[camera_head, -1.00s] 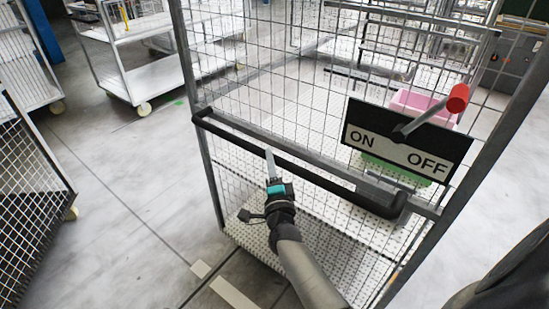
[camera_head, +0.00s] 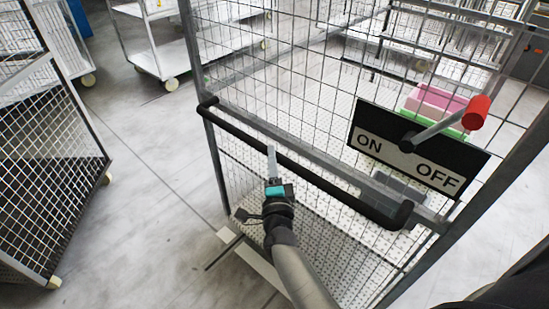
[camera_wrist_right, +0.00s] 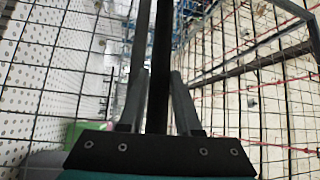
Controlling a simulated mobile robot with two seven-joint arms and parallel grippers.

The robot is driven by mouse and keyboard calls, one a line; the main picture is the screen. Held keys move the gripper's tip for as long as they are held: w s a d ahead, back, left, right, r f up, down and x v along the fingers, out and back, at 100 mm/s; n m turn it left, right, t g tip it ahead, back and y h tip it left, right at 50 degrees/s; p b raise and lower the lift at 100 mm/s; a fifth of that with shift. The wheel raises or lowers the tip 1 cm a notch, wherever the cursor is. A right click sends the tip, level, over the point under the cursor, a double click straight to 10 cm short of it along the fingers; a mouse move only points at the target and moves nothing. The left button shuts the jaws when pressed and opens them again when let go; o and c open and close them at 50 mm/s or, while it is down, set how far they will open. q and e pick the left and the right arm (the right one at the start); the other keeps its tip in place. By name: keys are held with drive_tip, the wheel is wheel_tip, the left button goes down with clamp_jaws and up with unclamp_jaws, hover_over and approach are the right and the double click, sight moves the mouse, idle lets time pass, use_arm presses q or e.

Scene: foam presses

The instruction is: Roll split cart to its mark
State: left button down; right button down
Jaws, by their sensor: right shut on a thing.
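The split cart (camera_head: 217,170), a tall grey wire-mesh cart with a perforated pale deck, stands in front of me in the head view. A black push handle (camera_head: 340,190) runs across its near side. My right gripper (camera_head: 272,165) is shut on this handle, left of its middle. In the right wrist view, the dark bar passes between the fingers of the gripper (camera_wrist_right: 158,105). A black-and-white ON/OFF plate (camera_head: 418,150) with a red-knobbed lever (camera_head: 475,112) shows at the cart's right. White floor tape (camera_head: 255,265) lies by the cart's lower left. My left gripper is out of view.
A dark mesh cage (camera_head: 45,150) on casters stands at the left, with a strip of bare floor (camera_head: 150,200) between it and the cart. A white shelf trolley (camera_head: 165,58) stands behind. Pink (camera_head: 437,101) and green boxes show through the mesh at right.

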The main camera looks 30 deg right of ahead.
drive_tip(key=shift+w+a+r, duration=0.2)
drive_tip(key=shift+a+r, duration=0.05)
drive_tip(key=shift+r, duration=0.2)
drive_tip(key=c, duration=1)
unclamp_jaws()
drive_tip(key=o, duration=0.4)
drive_tip(key=shift+a+f, duration=0.1)
drive_tip(key=shift+s+f, duration=0.1)
drive_tip(key=p+v, duration=0.2)
drive_tip(key=v, duration=1.3)
drive_tip(key=shift+s, duration=0.1)
